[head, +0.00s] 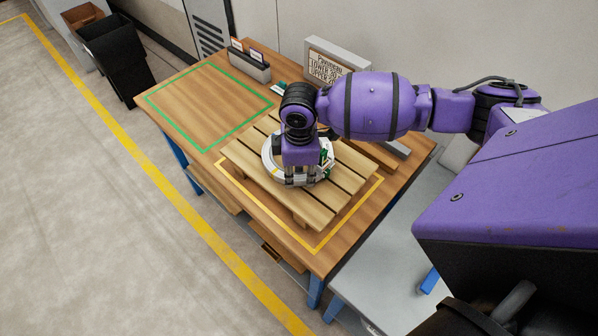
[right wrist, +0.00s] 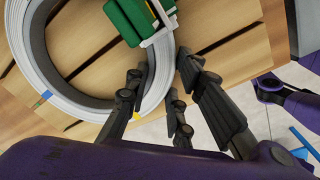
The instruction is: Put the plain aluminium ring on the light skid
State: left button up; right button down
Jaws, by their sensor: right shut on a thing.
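The pale grey ring (head: 268,163) is at the light wooden skid (head: 342,186) in the head view. The ring's coil (right wrist: 30,62) fills the upper left of the right wrist view, above the skid's slats (right wrist: 80,72). I cannot tell whether it rests on them or hangs just above. My right gripper (head: 299,180) points down at the ring's near side, and its dark fingers (right wrist: 158,92) are shut on the coil wall. A green block with a pale clip (right wrist: 135,18) sits on the coil beside the fingers. My arm hides part of the ring. My left gripper is not in view.
The skid stands inside a yellow outline on the wooden table (head: 170,84). A green outline (head: 190,137) to its left encloses bare table. A sign (head: 335,58) and a card holder (head: 250,66) stand at the back. A grey surface (head: 375,285) lies to the right.

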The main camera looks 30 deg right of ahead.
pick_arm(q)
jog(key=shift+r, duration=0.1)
pick_arm(e)
jog(key=shift+r, duration=0.15)
jog(key=c, duration=1.9)
grip_release()
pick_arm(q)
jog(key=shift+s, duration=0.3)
pick_arm(e)
jog(key=o, duration=0.4)
jog(key=shift+s, duration=0.1)
pick_arm(q)
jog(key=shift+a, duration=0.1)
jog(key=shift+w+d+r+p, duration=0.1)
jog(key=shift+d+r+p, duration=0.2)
jog(key=shift+p, duration=0.15)
pick_arm(e)
jog(key=r, duration=1.1)
jog(key=shift+s+a+r, duration=0.1)
jog(key=shift+s+r, duration=0.15)
jog(key=shift+r, duration=0.15)
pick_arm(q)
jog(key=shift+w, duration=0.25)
